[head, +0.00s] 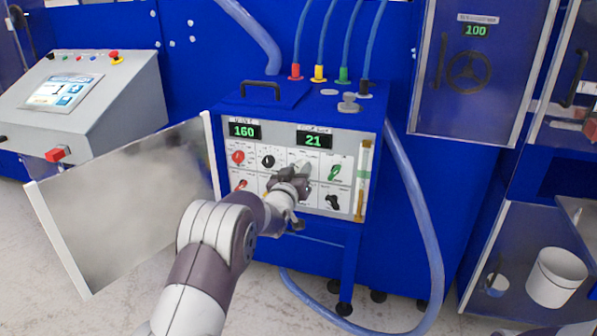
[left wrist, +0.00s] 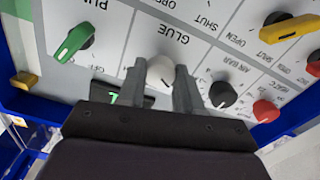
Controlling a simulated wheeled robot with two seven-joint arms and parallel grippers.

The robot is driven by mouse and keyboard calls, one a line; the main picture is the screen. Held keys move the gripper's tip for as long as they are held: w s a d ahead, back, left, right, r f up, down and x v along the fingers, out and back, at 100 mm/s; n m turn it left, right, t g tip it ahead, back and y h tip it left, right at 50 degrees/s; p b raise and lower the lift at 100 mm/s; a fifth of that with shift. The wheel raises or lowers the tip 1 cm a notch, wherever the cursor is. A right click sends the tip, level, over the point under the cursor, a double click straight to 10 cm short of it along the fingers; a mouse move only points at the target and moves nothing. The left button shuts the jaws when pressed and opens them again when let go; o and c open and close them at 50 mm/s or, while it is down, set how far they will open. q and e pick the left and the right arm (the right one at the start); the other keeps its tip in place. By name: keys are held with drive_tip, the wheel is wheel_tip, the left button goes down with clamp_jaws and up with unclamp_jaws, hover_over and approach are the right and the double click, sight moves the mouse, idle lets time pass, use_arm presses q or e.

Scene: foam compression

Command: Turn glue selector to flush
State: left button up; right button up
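The glue selector (left wrist: 161,72) is a pale round knob under the label GLUE, which appears upside down in the left wrist view. My left gripper (left wrist: 160,80) has one finger on each side of the knob, and both fingers look to be against it. The knob's pointer is partly hidden, and I cannot read its setting. In the head view, my left gripper (head: 296,174) is at the middle of the control panel (head: 250,157) and covers the selector. My right gripper is not in view.
Close by are a green knob (left wrist: 75,41), a black knob (left wrist: 223,94), a red knob (left wrist: 265,110) and a yellow-handled knob (left wrist: 290,27). An open panel door (head: 125,195) stands left of the blue machine (head: 345,115). A blue hose (head: 425,220) hangs on the right.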

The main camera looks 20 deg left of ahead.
use_arm(q)
drive_tip(key=shift+c, duration=0.9)
drive_tip(key=m+b, duration=1.6)
drive_tip(key=m, duration=0.1)
drive_tip(key=shift+f, duration=0.3)
drive_tip(key=m+b, duration=0.3)
drive_tip(key=shift+r+m, duration=0.1)
drive_tip(key=shift+m, duration=0.2)
drive_tip(key=shift+r+m+b, duration=0.2)
drive_tip(key=shift+m+b, duration=0.65)
drive_tip(key=shift+m, duration=0.85)
